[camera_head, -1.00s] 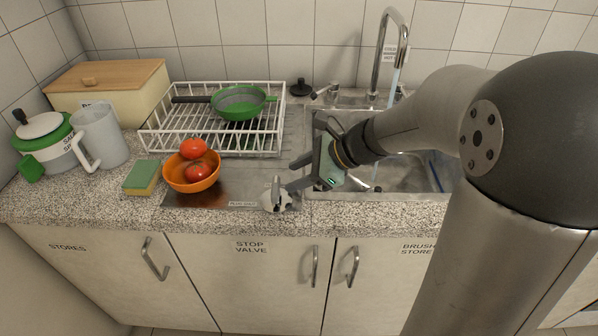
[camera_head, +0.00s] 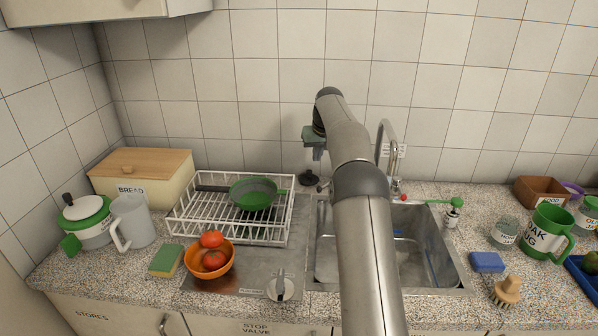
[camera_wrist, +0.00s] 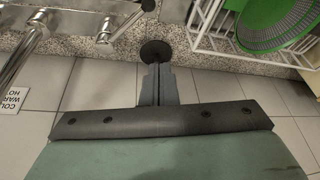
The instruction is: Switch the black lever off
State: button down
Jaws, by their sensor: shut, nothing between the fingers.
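A black round piece with a short upright stem (camera_head: 309,178) stands at the back of the counter, left of the tap. In the wrist view it shows as a black disc (camera_wrist: 157,51) just beyond my fingertips. I cannot tell if it is a lever. My gripper (camera_head: 317,153) is raised near the back wall above this piece, pointing down. In the wrist view my gripper (camera_wrist: 157,70) has its fingers together and empty. A silver lever on a pale round base (camera_head: 281,287) sits at the counter's front. The tap (camera_head: 386,135) is partly behind my arm.
A white dish rack (camera_head: 225,228) with a green strainer (camera_head: 254,193) stands left of the sink (camera_head: 431,245). An orange bowl of tomatoes (camera_head: 211,273) and a sponge (camera_head: 166,260) are in front.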

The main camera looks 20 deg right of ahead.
jog(key=shift+d+f+p, duration=0.15)
jog(key=shift+f+p, duration=0.5)
jog(key=shift+f, duration=1.8)
jog(key=shift+d+f+p, duration=0.1)
jog(key=shift+f+p, duration=0.5)
jog(key=shift+f, duration=1.8)
jog(key=shift+s+a+n, duration=0.1)
jog(key=shift+a+n, duration=0.05)
jog(key=shift+n, duration=0.15)
